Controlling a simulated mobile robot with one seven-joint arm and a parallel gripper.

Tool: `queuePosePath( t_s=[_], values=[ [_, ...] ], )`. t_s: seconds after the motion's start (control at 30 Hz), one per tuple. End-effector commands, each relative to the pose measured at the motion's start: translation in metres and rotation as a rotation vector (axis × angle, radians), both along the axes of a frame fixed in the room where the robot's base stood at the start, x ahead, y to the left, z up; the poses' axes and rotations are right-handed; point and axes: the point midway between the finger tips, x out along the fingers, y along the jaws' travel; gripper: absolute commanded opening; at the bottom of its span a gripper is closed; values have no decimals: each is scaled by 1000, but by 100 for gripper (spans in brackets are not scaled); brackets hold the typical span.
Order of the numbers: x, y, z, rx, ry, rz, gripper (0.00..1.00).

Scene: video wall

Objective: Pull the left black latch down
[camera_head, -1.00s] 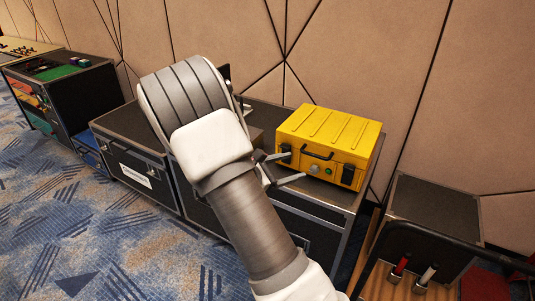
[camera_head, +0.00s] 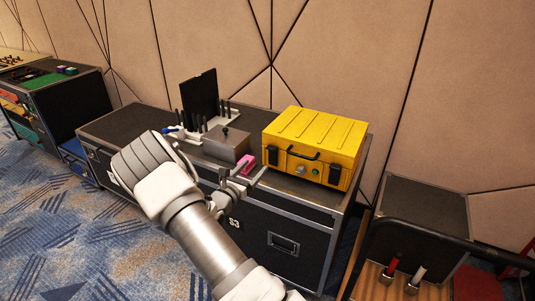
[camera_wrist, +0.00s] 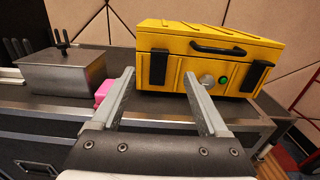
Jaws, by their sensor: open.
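A yellow case (camera_head: 315,140) stands closed on the black flight case, and it also shows in the wrist view (camera_wrist: 205,45). Its left black latch (camera_head: 272,155) is on the left of its front face; in the wrist view the latch (camera_wrist: 158,67) shows upright just above and between my fingers. The right black latch (camera_head: 334,174) also shows in the wrist view (camera_wrist: 257,76). My gripper (camera_head: 248,174) is open and empty, in front of the yellow case and a little below the left latch. In the wrist view its fingers (camera_wrist: 160,82) are spread, apart from the latch.
A grey metal box (camera_head: 227,145) and a pink block (camera_head: 248,164) are left of the yellow case. A rack with a black panel (camera_head: 199,95) stands behind. The flight case front (camera_head: 285,242) is below my gripper. A cart with red and white handles (camera_head: 405,272) is at right.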

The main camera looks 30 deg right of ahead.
Motion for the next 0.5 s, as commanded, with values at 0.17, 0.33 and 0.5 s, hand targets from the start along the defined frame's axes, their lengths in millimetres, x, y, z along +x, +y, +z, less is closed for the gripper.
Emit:
queuePosePath(
  t_s=[0.17, 0.33, 0.5],
  values=[
    [20, -36, -1, 0, -1, -2, 78],
    [37, -65, -1, 0, -1, -2, 78],
    [49, -84, -1, 0, 0, -1, 78]
  ],
)
